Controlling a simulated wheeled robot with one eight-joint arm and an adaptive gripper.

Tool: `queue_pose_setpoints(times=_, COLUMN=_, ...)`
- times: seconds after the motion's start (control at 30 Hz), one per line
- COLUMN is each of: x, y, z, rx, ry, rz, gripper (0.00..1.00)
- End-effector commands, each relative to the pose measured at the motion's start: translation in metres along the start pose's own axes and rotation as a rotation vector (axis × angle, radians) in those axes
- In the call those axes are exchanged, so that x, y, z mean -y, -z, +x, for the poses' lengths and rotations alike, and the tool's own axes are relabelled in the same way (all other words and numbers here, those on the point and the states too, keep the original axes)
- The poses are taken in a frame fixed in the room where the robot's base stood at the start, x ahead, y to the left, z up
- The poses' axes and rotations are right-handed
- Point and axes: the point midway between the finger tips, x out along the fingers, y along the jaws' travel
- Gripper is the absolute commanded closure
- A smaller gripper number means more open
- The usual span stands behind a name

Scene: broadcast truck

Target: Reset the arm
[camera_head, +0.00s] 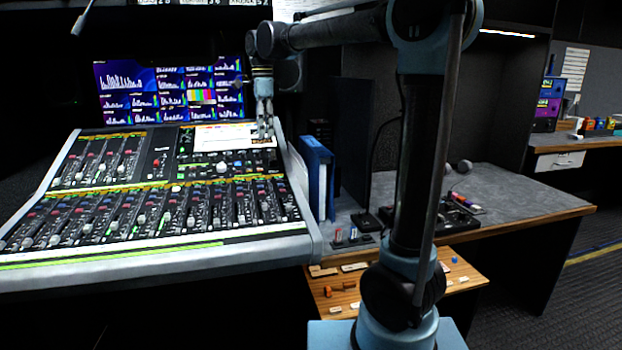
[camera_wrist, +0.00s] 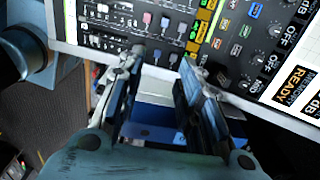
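My gripper (camera_head: 264,130) hangs fingers-down over the upper right part of the mixing console (camera_head: 160,255). My arm is raised and stretches left from its base to reach there. In the wrist view my gripper (camera_wrist: 163,62) has its two fingers apart, with console knobs and buttons showing between and beyond the tips. I see nothing held. A blue and white shape (camera_wrist: 155,132) shows between the fingers lower down; it looks like the blue binder behind them. Whether the fingertips touch the console cannot be told.
The blue binder (camera_head: 317,178) stands upright just right of the console. Monitors (camera_head: 170,88) are behind the console. A grey desk (camera_head: 520,190) with small gear lies right of my arm. A low wooden surface (camera_head: 335,290) holds small items. Open floor (camera_head: 570,310) is at far right.

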Motion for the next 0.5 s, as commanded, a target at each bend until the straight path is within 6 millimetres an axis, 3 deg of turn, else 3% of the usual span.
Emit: queue_pose_setpoints(times=0.5, x=-0.04, y=0.061, z=0.02, rx=0.006, ry=0.028, rz=-0.19, gripper=0.67)
